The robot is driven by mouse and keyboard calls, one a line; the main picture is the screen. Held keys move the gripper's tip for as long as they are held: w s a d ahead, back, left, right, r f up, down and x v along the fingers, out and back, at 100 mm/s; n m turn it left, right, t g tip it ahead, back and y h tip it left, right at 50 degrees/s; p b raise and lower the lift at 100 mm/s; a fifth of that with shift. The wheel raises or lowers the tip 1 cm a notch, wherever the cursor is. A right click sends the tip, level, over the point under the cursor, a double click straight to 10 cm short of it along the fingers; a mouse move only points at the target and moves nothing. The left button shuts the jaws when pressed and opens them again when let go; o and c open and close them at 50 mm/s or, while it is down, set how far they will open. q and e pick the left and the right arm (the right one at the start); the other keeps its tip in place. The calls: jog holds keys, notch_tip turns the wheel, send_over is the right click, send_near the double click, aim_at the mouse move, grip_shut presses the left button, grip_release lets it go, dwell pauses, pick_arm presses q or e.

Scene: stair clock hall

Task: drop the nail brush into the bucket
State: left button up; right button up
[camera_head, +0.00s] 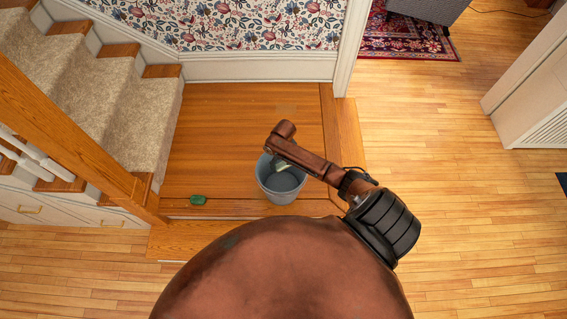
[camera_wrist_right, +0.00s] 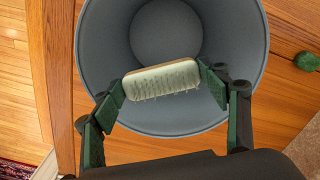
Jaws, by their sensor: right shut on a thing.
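The nail brush (camera_wrist_right: 160,80) has a pale bristle side and a tan back. My right gripper (camera_wrist_right: 164,88) is shut on it, with a green finger at each end of the brush. The grey bucket (camera_wrist_right: 112,30) lies behind the brush in the wrist view, and its inside looks empty. In the head view the bucket (camera_head: 281,189) stands on the raised wooden landing, and my right forearm reaches over its rim. The brush (camera_head: 281,166) shows only in small part there, over the bucket's opening. My left gripper is not in view.
A small green object (camera_head: 198,200) lies on the landing left of the bucket. Carpeted stairs (camera_head: 120,110) with a wooden rail rise at the left. A papered wall (camera_head: 250,25) stands behind. Open wooden floor (camera_head: 450,150) spreads to the right.

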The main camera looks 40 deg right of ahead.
aim_at(284, 163)
jog(key=shift+r, duration=0.1)
jog(key=o, duration=1.2)
jog(key=shift+o, duration=0.2)
notch_tip(284, 163, up, 12)
